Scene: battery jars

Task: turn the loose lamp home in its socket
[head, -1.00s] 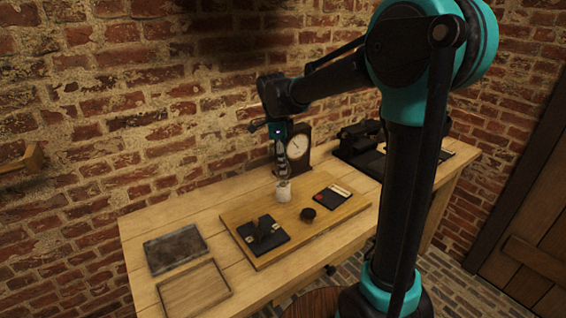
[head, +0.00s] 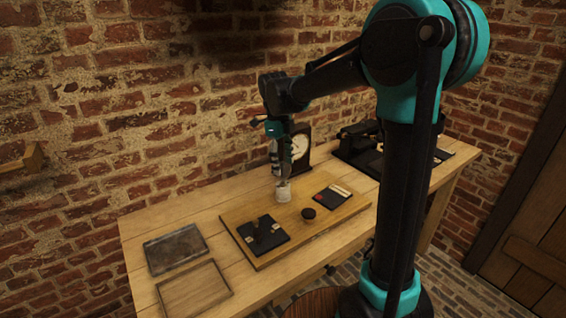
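My gripper (head: 282,178) points straight down over the wooden board (head: 245,213) on the bench. Its fingertips are at the top of a small whitish cylinder (head: 283,194), which stands on the board. This may be the lamp or its socket; the view is too small to tell, and no separate lamp shows. I cannot tell whether the fingers are closed on anything.
On the board are a black block with an upright part (head: 262,235), a small dark round cup (head: 308,214) and a dark card-like plate (head: 332,196). A clock (head: 300,146) stands behind my gripper. A slate (head: 176,250) and a shallow wooden tray (head: 222,292) lie left.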

